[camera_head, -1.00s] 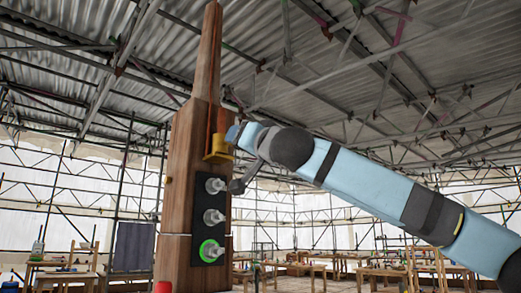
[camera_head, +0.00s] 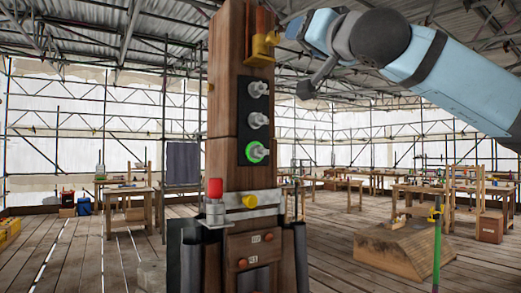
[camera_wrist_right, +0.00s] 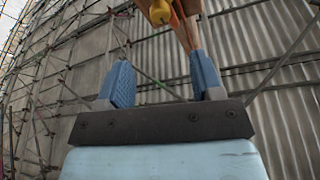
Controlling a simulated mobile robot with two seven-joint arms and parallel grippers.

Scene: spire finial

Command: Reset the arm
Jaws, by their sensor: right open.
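My right arm reaches in from the right in the head view. Its gripper (camera_head: 297,28) is beside a yellow bracket (camera_head: 264,48) on the tall wooden spire (camera_head: 226,105). In the right wrist view my right gripper (camera_wrist_right: 163,76) is open, its two blue fingers apart with nothing between them. A yellow part (camera_wrist_right: 160,12) of the spire shows beyond the fingertips. My left gripper is not in view.
The spire carries a black panel (camera_head: 243,124) with three knobs, the lowest ringed in green. A red-topped part (camera_head: 214,190) sits at its lower left. A wooden block (camera_head: 405,250) and a green post (camera_head: 437,245) stand at right. Workbenches line the back; plank floor lies open between.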

